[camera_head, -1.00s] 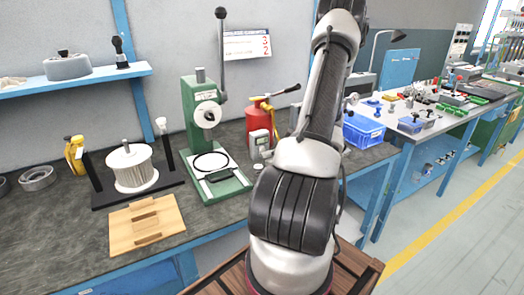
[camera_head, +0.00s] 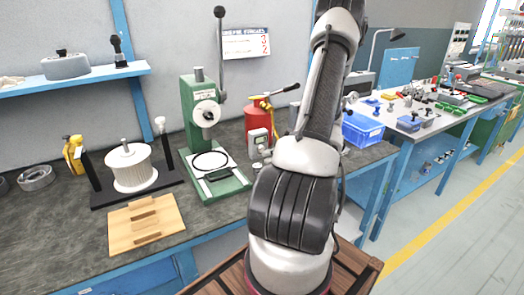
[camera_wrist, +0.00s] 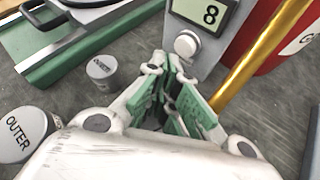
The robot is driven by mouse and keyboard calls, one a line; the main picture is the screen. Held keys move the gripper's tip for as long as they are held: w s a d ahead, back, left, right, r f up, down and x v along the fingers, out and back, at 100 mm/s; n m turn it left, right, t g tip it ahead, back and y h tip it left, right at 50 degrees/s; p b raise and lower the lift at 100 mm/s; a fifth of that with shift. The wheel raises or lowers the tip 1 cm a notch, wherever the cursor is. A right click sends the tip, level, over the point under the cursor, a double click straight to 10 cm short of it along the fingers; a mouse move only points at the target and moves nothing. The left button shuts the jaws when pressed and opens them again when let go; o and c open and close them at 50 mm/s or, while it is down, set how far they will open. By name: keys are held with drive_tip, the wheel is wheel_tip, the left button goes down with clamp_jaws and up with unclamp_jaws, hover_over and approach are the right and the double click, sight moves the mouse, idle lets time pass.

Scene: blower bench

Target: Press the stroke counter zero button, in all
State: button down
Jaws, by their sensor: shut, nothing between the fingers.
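The stroke counter (camera_head: 258,141) is a small grey box on the bench between the green press and the red cylinder. In the wrist view the counter (camera_wrist: 212,30) shows a display with an 8; its upper part is cut off by the picture edge. A round whitish button (camera_wrist: 187,44) sits on its face below the display. My gripper (camera_wrist: 166,62) is shut and empty, with its tips just below and left of the button in the picture. I cannot tell whether they touch the counter. In the head view my arm hides the gripper.
The green press (camera_head: 205,120) stands left of the counter. The red cylinder (camera_wrist: 290,45) and a yellow rod (camera_wrist: 258,55) are close on the right. Two grey cylinders, one marked OUTER (camera_wrist: 22,133) and another (camera_wrist: 102,72), stand left of my gripper.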

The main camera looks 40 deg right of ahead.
drive_tip(key=shift+w, duration=0.15)
drive_tip(key=shift+w+d, duration=0.1)
drive_tip(key=shift+w, duration=0.15)
drive_tip(key=shift+w+d+r, duration=0.2)
drive_tip(key=shift+w+r, duration=0.2)
drive_tip(key=shift+w, duration=0.25)
idle(1.2)
drive_tip(key=shift+s, duration=0.25)
idle(0.4)
drive_tip(key=shift+s+a+f, duration=0.1)
drive_tip(key=shift+s+a, duration=0.05)
drive_tip(key=shift+s, duration=0.85)
drive_tip(key=shift+s+a+f, duration=0.1)
drive_tip(key=shift+s+a, duration=0.05)
drive_tip(key=shift+s, duration=0.8)
drive_tip(key=shift+s+a, duration=0.25)
drive_tip(key=shift+s, duration=0.4)
drive_tip(key=shift+f, duration=0.1)
